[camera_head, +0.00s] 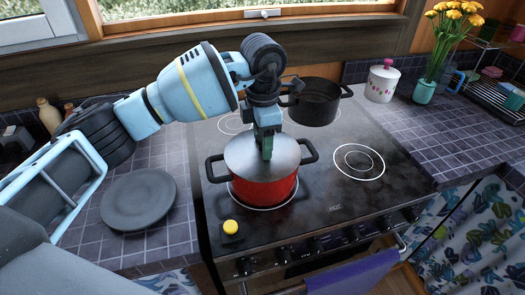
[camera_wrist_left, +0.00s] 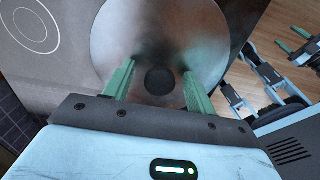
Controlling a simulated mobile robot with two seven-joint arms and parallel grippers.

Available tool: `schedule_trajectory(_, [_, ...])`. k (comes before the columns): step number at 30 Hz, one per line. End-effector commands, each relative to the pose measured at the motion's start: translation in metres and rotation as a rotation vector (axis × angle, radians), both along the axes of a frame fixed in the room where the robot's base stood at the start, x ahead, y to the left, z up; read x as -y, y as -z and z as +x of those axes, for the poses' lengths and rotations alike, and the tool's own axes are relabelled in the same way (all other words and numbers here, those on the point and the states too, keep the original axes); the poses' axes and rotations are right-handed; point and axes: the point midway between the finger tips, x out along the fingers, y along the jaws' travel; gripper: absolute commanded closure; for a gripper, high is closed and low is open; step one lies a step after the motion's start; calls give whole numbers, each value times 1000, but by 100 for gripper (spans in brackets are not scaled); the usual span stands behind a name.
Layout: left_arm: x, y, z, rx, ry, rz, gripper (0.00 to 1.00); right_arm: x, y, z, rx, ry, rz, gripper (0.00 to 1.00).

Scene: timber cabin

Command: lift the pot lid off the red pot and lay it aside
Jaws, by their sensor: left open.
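The red pot (camera_head: 268,188) stands on the front left burner of the stove. Its silver pot lid (camera_head: 240,148) sits level on top, between two dark side handles. My left gripper (camera_head: 266,150) comes down over the middle of the lid with its fingers pointing down. In the left wrist view the lid (camera_wrist_left: 125,35) lies under my open green fingers (camera_wrist_left: 152,85). Its dark round knob (camera_wrist_left: 160,80) shows between them, with a gap on each side. In the head view the gripper hides the knob. Part of my right gripper (camera_wrist_left: 292,42) shows at the upper right of the wrist view.
A dark grey plate (camera_head: 139,200) lies on the tiled counter left of the stove. A black pot (camera_head: 315,103) stands behind the red pot. A yellow-topped item (camera_head: 231,227) sits at the stove's front edge. The front right burner (camera_head: 359,162) is clear.

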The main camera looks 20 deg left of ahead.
Motion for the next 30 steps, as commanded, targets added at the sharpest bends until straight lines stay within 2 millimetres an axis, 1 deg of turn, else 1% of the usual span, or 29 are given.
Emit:
schedule_trajectory(2, [0,0,0,0,0,0,45,0,0,0,-1,0,0,47])
schedule_trajectory(14, [0,-1,0,1,0,-1,97,0,1,-2,-4,0,-1,47])
schedule_trajectory(23, [0,-3,0,2,0,-1,98,0,2,-2,-6,0,-1,47])
schedule_trajectory(26, [0,-7,1,3,0,-2,98,0,3,-3,-8,0,-1,47])
schedule_trajectory(30, [0,-20,1,3,1,-1,98,0,6,-6,-14,-1,-1,47])
